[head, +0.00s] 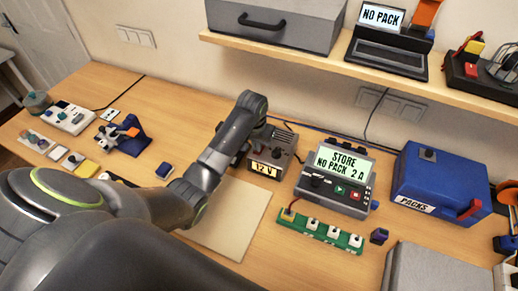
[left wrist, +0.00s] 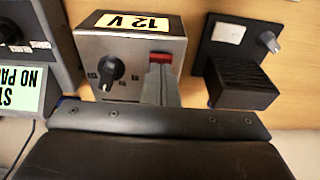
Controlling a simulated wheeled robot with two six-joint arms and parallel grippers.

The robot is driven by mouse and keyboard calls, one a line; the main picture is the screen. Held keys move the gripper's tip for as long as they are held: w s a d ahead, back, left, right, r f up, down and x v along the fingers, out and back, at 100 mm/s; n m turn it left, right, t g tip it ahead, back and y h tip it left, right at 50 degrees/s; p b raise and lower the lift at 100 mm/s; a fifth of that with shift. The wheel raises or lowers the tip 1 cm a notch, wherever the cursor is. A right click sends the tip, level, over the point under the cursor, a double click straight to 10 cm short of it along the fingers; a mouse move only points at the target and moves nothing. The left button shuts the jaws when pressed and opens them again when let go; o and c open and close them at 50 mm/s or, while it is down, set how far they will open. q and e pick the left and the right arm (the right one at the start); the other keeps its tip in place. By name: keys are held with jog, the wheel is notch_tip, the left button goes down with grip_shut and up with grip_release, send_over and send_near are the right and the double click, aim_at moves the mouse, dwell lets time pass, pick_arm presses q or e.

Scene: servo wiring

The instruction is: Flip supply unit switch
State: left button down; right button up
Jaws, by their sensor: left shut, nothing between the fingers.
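The supply unit (head: 271,152) is a grey metal box with a lit "12 V" label, standing behind the beige mat. In the left wrist view the supply unit (left wrist: 120,48) appears upside down, with a black knob (left wrist: 110,69) and a red switch (left wrist: 160,57). My left gripper (left wrist: 161,74) is shut and empty, its narrow grey fingertips right at the red switch. They cover part of the switch, so I cannot tell whether they touch it or which way it is set. In the head view my arm hides most of the gripper. My right gripper is not in view.
A grey tester (head: 338,181) reading "STORE NO PACK 2 A" stands right of the supply unit, with a blue packs box (head: 441,183) beyond. A green strip (head: 320,231) lies in front. A black device (left wrist: 240,60) sits beside the unit. The beige mat (head: 233,218) is clear.

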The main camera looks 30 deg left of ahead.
pick_arm(q)
jog(key=shift+f, duration=0.3)
jog(key=shift+r, duration=0.1)
jog(key=shift+r+p, duration=0.85)
jog(key=shift+r, duration=2.6)
jog(key=shift+s+f, duration=0.1)
jog(key=shift+f, duration=0.05)
